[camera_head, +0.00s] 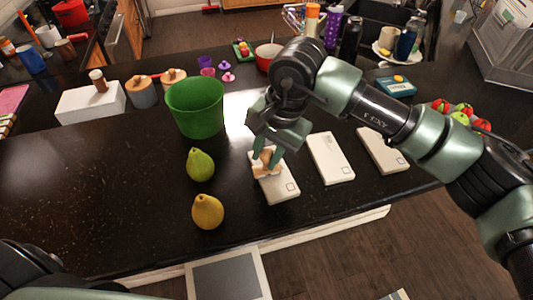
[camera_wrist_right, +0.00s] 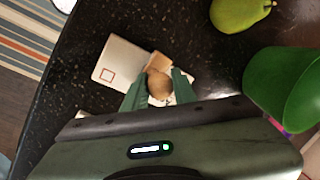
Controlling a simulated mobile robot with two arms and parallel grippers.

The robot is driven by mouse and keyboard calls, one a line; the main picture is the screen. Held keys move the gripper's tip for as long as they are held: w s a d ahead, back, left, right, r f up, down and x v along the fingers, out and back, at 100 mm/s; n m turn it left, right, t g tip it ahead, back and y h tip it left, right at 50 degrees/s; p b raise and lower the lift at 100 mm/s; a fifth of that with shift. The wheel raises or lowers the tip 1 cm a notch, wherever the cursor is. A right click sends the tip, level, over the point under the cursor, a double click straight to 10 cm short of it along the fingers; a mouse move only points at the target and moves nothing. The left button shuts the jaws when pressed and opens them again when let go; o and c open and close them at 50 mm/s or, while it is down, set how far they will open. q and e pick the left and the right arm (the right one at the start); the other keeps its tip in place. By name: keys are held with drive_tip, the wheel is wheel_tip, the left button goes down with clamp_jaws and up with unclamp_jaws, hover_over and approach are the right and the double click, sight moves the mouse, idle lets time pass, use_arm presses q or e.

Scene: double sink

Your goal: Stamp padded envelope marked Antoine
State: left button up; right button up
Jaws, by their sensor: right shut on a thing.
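Three white padded envelopes lie side by side on the dark counter: the left one (camera_head: 281,190), the middle one (camera_head: 330,158) and the right one (camera_head: 383,150). Each has a small square outline near its front end; any name is too small to read. My right gripper (camera_head: 267,158) is shut on a wooden stamp (camera_head: 264,170) with a rounded knob. The stamp is over the back half of the left envelope; I cannot tell if it touches. In the right wrist view the stamp (camera_wrist_right: 158,84) covers part of the envelope (camera_wrist_right: 118,62), away from its red square. My left gripper is out of view.
A green bin (camera_head: 195,107), a green pear (camera_head: 200,164) and a yellow pear (camera_head: 207,211) stand left of the envelopes. A white box (camera_head: 90,103) and wooden-topped jars (camera_head: 141,92) are farther left. A blue box (camera_head: 396,86) is behind.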

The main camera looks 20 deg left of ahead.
drive_tip(key=shift+s+f+b, duration=0.1)
drive_tip(key=shift+f+b, duration=0.2)
drive_tip(key=shift+b, duration=0.15)
idle(1.4)
drive_tip(key=shift+a+p+v, duration=0.15)
drive_tip(key=shift+p+v, duration=0.05)
drive_tip(key=shift+v, duration=0.45)
drive_tip(key=shift+a+p+v, duration=0.15)
drive_tip(key=shift+v, duration=0.45)
drive_tip(key=shift+a+p+v, duration=0.2)
drive_tip(key=shift+v, duration=0.6)
drive_tip(key=shift+a+p+v, duration=0.15)
drive_tip(key=shift+p+v, duration=0.05)
drive_tip(key=shift+v, duration=0.65)
drive_tip(key=shift+a+p+v, duration=0.2)
drive_tip(key=shift+v, duration=0.6)
